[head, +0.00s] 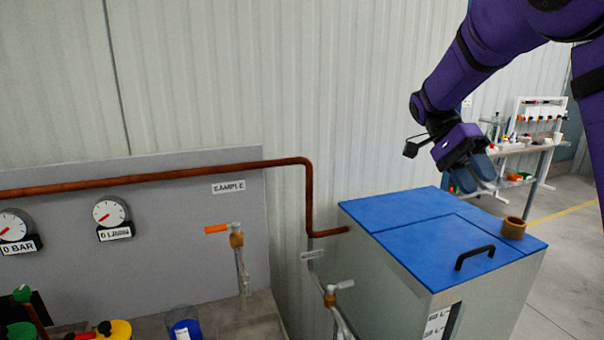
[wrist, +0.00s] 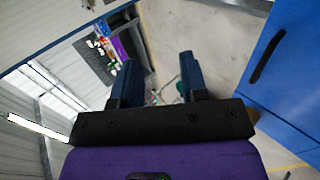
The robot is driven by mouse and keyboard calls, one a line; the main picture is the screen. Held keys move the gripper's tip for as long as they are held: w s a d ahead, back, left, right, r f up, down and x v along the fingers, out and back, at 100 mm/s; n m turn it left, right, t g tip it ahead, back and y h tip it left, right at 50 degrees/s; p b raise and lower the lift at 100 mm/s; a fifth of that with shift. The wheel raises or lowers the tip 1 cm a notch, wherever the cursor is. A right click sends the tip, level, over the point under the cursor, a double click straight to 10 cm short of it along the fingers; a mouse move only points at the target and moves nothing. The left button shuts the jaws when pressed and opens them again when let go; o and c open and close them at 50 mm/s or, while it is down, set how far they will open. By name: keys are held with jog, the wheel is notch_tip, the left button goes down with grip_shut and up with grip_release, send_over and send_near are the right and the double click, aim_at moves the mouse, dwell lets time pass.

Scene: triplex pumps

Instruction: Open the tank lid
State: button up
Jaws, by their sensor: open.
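The tank (head: 420,295) is a grey box at the right of the head view, with a blue top. Its blue lid (head: 425,252) lies flat and closed, with a black bar handle (head: 475,256) near the front edge. In the wrist view the blue lid (wrist: 290,85) is at the right, with the dark handle (wrist: 267,57) on it. My gripper (head: 477,187) is above and behind the tank's back right side, apart from the handle. In the wrist view my gripper (wrist: 160,75) has its two fingers spread, with nothing between them.
A copper pipe (head: 308,195) runs along the panel (head: 180,220) to the tank. Gauges and a sample tap (head: 237,240) are at left. A workbench (head: 525,160) stands behind right. Floor right of the tank is clear.

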jog(key=s+a+n+t+y, duration=0.1)
jog(key=s+n+t+y, duration=0.2)
jog(key=s+n+t, duration=1.1)
jog(key=s, duration=0.8)
jog(key=shift+s+a+r+t, duration=0.25)
jog(key=shift+a+t, duration=0.15)
jog(key=shift+w, duration=0.1)
